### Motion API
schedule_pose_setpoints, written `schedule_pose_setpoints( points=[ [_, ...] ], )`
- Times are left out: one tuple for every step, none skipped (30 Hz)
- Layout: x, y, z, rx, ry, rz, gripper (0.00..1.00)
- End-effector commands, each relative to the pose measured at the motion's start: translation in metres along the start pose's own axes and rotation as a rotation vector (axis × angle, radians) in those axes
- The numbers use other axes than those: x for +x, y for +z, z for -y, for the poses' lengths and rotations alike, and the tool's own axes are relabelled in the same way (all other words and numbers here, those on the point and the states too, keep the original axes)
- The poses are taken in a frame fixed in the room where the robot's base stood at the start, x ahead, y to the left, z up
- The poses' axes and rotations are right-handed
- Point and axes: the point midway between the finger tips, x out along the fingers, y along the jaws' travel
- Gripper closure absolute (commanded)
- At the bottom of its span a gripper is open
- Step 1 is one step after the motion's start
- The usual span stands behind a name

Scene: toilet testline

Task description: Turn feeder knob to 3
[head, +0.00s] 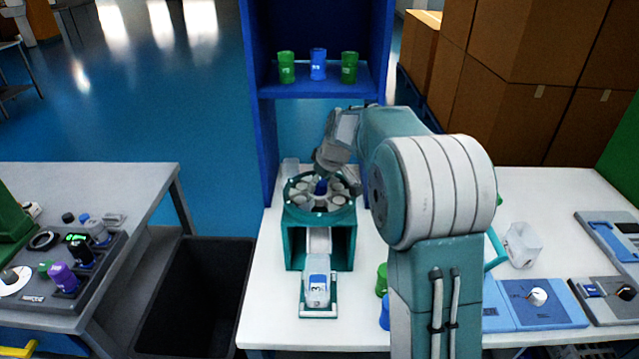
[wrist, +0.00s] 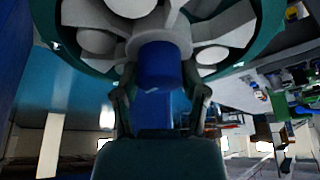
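The feeder (head: 292,222) is a teal stand with a round, compartmented top on the white table. Its blue knob (head: 321,186) rises from the middle of the top. In the wrist view the blue knob (wrist: 160,66) sits at the hub between white spokes. My gripper (wrist: 161,98) is open, with one finger on each side below the knob and gaps visible between. In the head view my gripper (head: 328,168) is above the feeder's far side, its fingertips hard to make out. The number the knob points to cannot be read.
A white container marked 3 (head: 317,284) stands in front of the feeder. A blue shelf (head: 320,80) with green and blue cups is behind. Green and blue cups also stand beside my arm. A black bin (head: 195,290) is left of the table.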

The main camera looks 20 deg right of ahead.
Motion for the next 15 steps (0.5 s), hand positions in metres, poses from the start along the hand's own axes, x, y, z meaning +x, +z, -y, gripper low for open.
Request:
schedule_pose_setpoints(
  points=[
    [0.0003, 0.0, 0.0, 0.0, 0.0, 0.0, 0.94],
    [0.0004, 0.0, 0.0, 0.0, 0.0, 0.0, 1.0],
    [0.0005, -0.0001, -0.0001, 0.0, 0.0, 0.0, 1.0],
    [0.0007, -0.0001, -0.0001, 0.0, 0.0, 0.0, 1.0],
    [0.0009, -0.0001, -0.0002, 0.0, 0.0, 0.0, 1.0],
    [0.001, -0.0001, -0.0002, 0.0, 0.0, 0.001, 1.0],
    [0.0011, -0.0001, -0.0002, 0.001, 0.0, 0.001, 1.0],
    [0.0012, -0.0001, -0.0002, 0.002, 0.0, 0.001, 1.0],
    [0.0012, -0.0001, -0.0001, 0.005, 0.001, 0.001, 1.0],
    [0.0013, -0.0001, -0.0001, 0.008, 0.003, 0.001, 1.0],
    [0.0014, 0.0, 0.0, 0.013, 0.004, 0.001, 1.0],
    [0.0015, 0.0, 0.0001, 0.02, 0.007, 0.001, 1.0],
    [0.0015, 0.0001, 0.0002, 0.026, 0.01, 0.001, 1.0],
    [0.0016, 0.0002, 0.0004, 0.035, 0.013, 0.002, 1.0],
    [0.0017, 0.0003, 0.0005, 0.048, 0.019, 0.002, 1.0]
  ],
)
